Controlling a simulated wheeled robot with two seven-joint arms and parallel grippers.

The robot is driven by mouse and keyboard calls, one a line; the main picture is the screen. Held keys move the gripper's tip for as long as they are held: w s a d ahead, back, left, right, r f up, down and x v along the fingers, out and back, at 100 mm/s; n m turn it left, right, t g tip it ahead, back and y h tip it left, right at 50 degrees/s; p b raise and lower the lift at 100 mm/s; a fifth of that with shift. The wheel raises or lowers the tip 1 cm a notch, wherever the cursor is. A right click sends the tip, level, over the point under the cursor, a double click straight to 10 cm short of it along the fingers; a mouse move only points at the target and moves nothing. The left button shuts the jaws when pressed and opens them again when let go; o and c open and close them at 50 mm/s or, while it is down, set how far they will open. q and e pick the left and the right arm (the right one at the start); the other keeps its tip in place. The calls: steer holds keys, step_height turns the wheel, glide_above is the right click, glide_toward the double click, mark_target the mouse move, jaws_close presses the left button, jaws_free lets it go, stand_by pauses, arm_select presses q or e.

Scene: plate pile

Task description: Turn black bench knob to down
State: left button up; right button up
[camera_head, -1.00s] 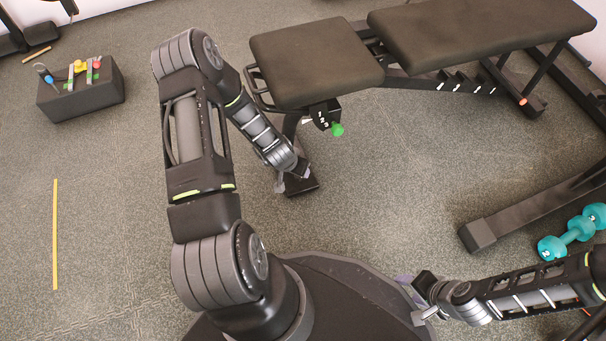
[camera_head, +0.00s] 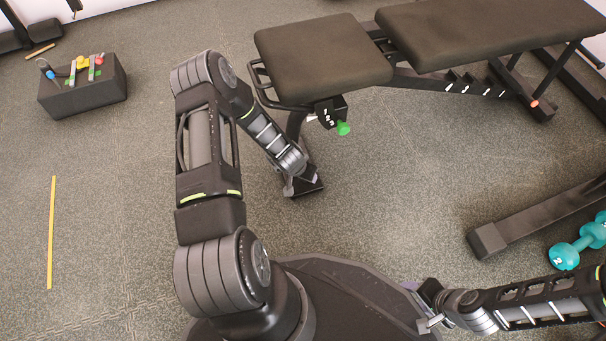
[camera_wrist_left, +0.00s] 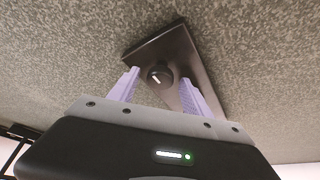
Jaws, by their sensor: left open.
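The black knob (camera_wrist_left: 160,76) is a round dial with a white pointer line. It sits on the dark metal foot of the bench (camera_wrist_left: 150,50), between my left gripper's fingers in the left wrist view. My left gripper (camera_wrist_left: 160,84) is open, with pale purple fingers on either side of the knob; I cannot tell whether they touch it. In the head view the left gripper is down at the bench's foot (camera_head: 313,187), and my wrist hides the knob. My right gripper (camera_head: 428,308) is at the lower right, away from the bench; its finger opening is unclear.
The bench seat (camera_head: 320,58) overhangs just behind my left forearm, with a green-tipped adjuster (camera_head: 343,128) below it. A dark beam (camera_head: 520,225) and a teal dumbbell (camera_head: 565,256) lie at the right. A black box (camera_head: 85,95) stands at far left. The middle floor is clear.

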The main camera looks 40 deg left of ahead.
arm_select(q)
steer(key=shift+c, duration=0.5)
jaws_close()
